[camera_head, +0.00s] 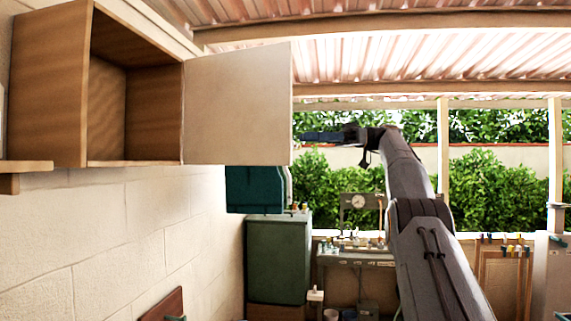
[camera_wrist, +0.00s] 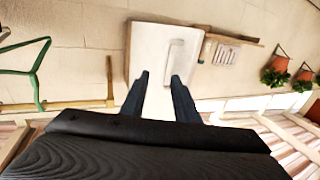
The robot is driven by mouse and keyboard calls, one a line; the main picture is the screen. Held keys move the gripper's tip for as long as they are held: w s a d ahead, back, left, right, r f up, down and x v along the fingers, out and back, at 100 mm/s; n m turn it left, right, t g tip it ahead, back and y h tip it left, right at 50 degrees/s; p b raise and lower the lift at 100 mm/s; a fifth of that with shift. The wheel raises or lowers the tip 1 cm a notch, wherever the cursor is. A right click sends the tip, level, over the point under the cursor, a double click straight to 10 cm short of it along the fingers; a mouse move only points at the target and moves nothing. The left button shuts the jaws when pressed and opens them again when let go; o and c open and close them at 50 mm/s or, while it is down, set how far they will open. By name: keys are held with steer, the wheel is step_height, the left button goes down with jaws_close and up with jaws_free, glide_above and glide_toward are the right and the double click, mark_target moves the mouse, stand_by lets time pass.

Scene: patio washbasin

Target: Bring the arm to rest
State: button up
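My arm reaches up from the lower right in the head view, and my gripper (camera_head: 322,136) points left at its upper end. The gripper is just right of the open cabinet door (camera_head: 238,105); I cannot tell the gap in depth. In the wrist view the two dark fingers of my gripper (camera_wrist: 158,78) stand apart with nothing held between them. A white panel (camera_wrist: 147,45) with a pale bar on it shows beyond the fingertips.
A wooden wall cabinet (camera_head: 155,110) hangs at upper left, its visible inside empty. A wooden shelf (camera_head: 22,167) is left of it. A green cabinet (camera_head: 278,262) and a workbench (camera_head: 357,257) stand behind. Potted plants (camera_wrist: 274,77) show at right in the wrist view.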

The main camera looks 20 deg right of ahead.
steer(key=w+a+f+m+t+h+b, duration=0.1)
steer(key=w+a+f+m+t+h, duration=0.1)
steer(key=w+a+f+m, duration=0.4)
steer(key=w+a+f+m+t+h+b, duration=0.1)
steer(key=w+a+f+m+h+b, duration=0.1)
steer(key=w+f+m, duration=0.45)
steer(key=s+a+f+m+g+h+b, duration=0.1)
steer(key=s+a+f+m+h, duration=0.15)
steer(key=f, duration=0.75)
steer(key=s+a+f+m+h+b, duration=0.15)
steer(key=a+f, duration=0.25)
steer(key=f, duration=0.5)
steer(key=s+a+f+m+g+h+b, duration=0.1)
steer(key=s+a+f+h, duration=0.15)
steer(key=s+f, duration=0.55)
steer(key=s+a+f+g+h+b, duration=0.1)
steer(key=s+f+g+h, duration=0.15)
steer(key=s+f, duration=0.55)
steer(key=s+f+h+b, duration=0.1)
steer(key=s+f+h, duration=0.1)
steer(key=s+f, duration=0.6)
steer(key=s+f+n+h+b, duration=0.1)
steer(key=s+f+h+b, duration=0.1)
steer(key=s+f, duration=0.7)
steer(key=s, duration=0.5)
steer(key=shift+f+h, duration=0.25)
steer(key=shift+h, duration=0.15)
steer(key=shift+n, duration=0.25)
